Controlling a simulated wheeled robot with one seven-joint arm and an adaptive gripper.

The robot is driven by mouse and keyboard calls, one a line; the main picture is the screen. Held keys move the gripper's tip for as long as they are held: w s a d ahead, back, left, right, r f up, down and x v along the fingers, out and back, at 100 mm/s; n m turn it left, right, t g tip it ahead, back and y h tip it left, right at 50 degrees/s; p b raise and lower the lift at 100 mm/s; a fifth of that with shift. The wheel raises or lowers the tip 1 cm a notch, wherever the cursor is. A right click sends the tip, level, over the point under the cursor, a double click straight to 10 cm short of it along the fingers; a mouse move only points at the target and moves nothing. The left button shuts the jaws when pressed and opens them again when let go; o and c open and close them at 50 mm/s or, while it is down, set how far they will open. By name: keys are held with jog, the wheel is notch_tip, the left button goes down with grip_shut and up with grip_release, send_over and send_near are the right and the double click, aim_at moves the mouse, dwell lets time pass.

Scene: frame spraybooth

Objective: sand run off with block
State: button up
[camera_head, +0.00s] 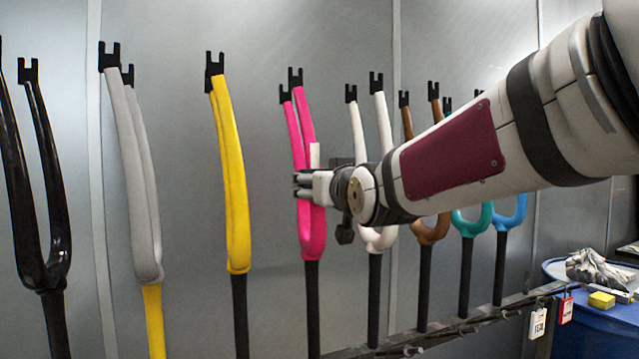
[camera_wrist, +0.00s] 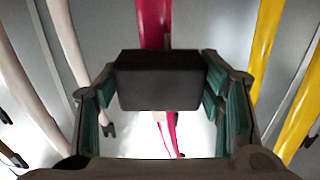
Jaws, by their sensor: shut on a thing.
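My gripper (camera_head: 303,185) is in front of the pink fork (camera_head: 313,238), about midway up its legs. In the wrist view its two teal-lined fingers are shut on a dark block (camera_wrist: 158,82) from left and right. The block hides part of the pink fork (camera_wrist: 154,22), which shows above and below it. I cannot tell whether the block touches the paint. In the head view the block is hard to make out at the gripper. No run-off in the paint can be made out.
A black fork (camera_head: 58,215), a grey fork (camera_head: 146,220) and a yellow fork (camera_head: 233,180) stand left. White, brown (camera_head: 428,232), teal and blue forks stand right, partly behind my arm. A rail (camera_head: 480,318) carries tags. A blue drum (camera_head: 590,330) holds cloth and a yellow block (camera_head: 602,300).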

jog(key=shift+s+f+b, duration=0.1)
jog(key=shift+f+b, duration=0.65)
jog(key=shift+f, duration=0.3)
jog(key=shift+f+b, duration=1.5)
jog(key=shift+f, duration=0.25)
jog(key=shift+s+d, duration=0.1)
jog(key=shift+s, duration=0.05)
send_near(316, 212)
jog(key=shift+w+r+p, duration=0.2)
jog(key=shift+w+p, duration=0.15)
jog(key=shift+w, duration=0.15)
jog(key=shift+v, duration=1.45)
